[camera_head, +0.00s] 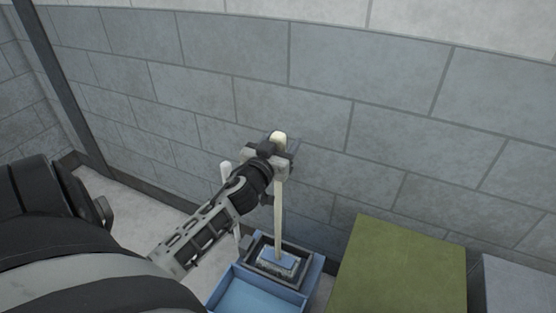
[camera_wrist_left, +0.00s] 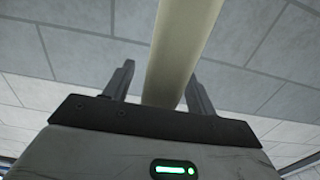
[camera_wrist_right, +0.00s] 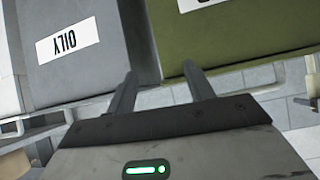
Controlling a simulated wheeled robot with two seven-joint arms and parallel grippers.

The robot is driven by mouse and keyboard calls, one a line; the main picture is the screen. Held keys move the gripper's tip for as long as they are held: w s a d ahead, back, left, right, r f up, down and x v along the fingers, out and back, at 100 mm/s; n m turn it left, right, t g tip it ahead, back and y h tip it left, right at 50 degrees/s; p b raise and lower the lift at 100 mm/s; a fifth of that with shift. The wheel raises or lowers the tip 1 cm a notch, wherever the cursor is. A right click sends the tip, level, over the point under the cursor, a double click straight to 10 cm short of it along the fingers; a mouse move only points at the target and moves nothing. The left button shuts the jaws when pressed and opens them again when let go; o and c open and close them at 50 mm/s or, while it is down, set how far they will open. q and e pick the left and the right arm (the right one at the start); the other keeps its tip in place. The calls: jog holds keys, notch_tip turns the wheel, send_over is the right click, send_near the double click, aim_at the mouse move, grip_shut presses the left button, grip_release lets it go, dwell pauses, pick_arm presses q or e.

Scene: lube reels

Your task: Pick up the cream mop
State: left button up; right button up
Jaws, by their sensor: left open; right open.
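My right gripper (camera_wrist_right: 160,92) is open and empty, and shows only in the right wrist view.
A green box (camera_head: 400,268) stands right of the bucket, with a grey box (camera_head: 520,284) beside it. In the right wrist view a grey bin carries a label reading OILY (camera_wrist_right: 67,42). The block wall (camera_head: 320,110) is close behind the mop.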

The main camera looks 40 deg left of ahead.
pick_arm(q)
jog(key=c, duration=1.2)
jog(key=shift+r, duration=0.15)
